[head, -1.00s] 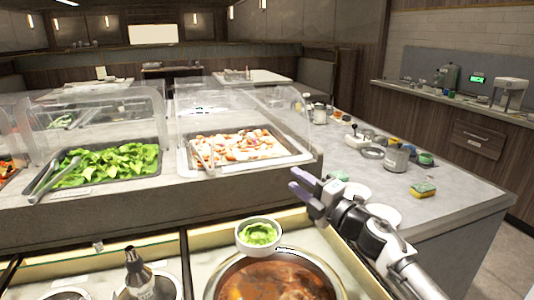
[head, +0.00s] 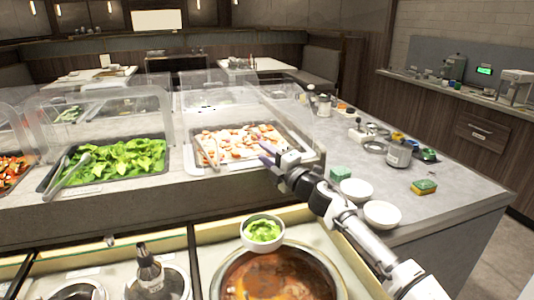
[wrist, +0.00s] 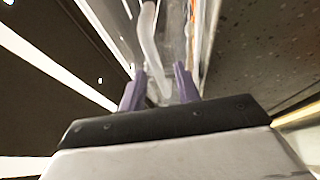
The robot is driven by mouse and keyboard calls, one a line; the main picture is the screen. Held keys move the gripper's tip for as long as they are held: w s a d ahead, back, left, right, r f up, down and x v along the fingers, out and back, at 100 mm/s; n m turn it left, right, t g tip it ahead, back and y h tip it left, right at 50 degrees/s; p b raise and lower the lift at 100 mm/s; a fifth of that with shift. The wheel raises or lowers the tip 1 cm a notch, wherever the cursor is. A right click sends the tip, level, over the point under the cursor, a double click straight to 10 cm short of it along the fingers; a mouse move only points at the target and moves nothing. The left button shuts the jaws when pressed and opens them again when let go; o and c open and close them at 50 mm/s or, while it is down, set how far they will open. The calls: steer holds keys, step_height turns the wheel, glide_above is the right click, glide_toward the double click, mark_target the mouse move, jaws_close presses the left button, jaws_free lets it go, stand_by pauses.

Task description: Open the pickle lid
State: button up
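My gripper (head: 267,152) is held out over the counter, at the right front of the tray of diced pale-and-red food (head: 240,143). In the wrist view my gripper (wrist: 161,85) has its two purple fingers apart. A pale curved bar (wrist: 150,40) shows in the line between them; I cannot tell whether it touches them. Clear covers stand over the food trays, one over the lettuce tray (head: 110,110). No pickle label is readable, so I cannot tell which lid is the pickle lid.
A white bowl with green food (head: 263,247) sits at the rim of the brown soup well (head: 216,275). White bowls (head: 382,214), a green sponge (head: 341,173) and a grey canister (head: 399,154) stand on the right counter. Tongs (head: 68,172) lie in the lettuce.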

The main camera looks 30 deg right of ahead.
jaws_close()
steer(key=shift+r, duration=0.15)
